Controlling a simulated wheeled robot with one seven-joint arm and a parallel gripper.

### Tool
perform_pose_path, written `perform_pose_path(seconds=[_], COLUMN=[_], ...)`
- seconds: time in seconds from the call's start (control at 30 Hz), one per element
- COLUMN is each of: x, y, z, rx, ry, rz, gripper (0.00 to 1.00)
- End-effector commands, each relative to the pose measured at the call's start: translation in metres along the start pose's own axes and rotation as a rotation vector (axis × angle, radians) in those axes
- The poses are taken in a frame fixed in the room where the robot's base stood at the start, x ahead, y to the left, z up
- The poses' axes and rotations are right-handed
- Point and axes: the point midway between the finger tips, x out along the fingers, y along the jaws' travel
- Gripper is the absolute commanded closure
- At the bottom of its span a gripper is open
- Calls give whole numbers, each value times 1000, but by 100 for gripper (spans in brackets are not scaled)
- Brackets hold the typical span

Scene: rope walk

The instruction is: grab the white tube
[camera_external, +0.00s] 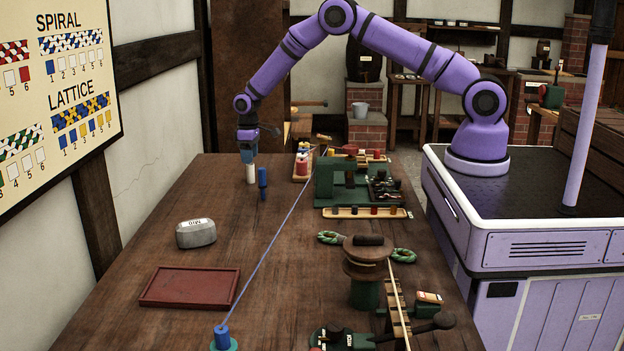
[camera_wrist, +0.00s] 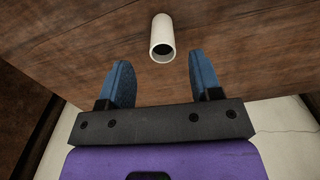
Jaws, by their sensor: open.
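My gripper (camera_external: 248,157) is above the tube in the external view, pointing down. In the wrist view its two blue fingers (camera_wrist: 160,72) are spread apart with nothing between them. Whether the fingertips reach below the tube's top is hard to tell.
A blue cord (camera_external: 277,228) runs along the table to a blue spool (camera_external: 222,338). A grey weight (camera_external: 196,234) and a red tray (camera_external: 190,288) lie nearer. Green fixtures (camera_external: 336,180) stand to the right.

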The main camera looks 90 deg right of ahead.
Motion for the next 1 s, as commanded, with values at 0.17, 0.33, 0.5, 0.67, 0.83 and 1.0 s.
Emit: perform_pose_path(seconds=[0.17,0.33,0.5,0.67,0.83,1.0], x=[16,29,54,66,66,66], y=[0,-2,-3,-3,-3,-3], z=[0,0,0,0,0,0], rx=[0,0,0,0,0,0], ry=[0,-1,-1,0,1,1], rz=[0,0,0,0,0,0], gripper=[42,42,42,42,42,76])
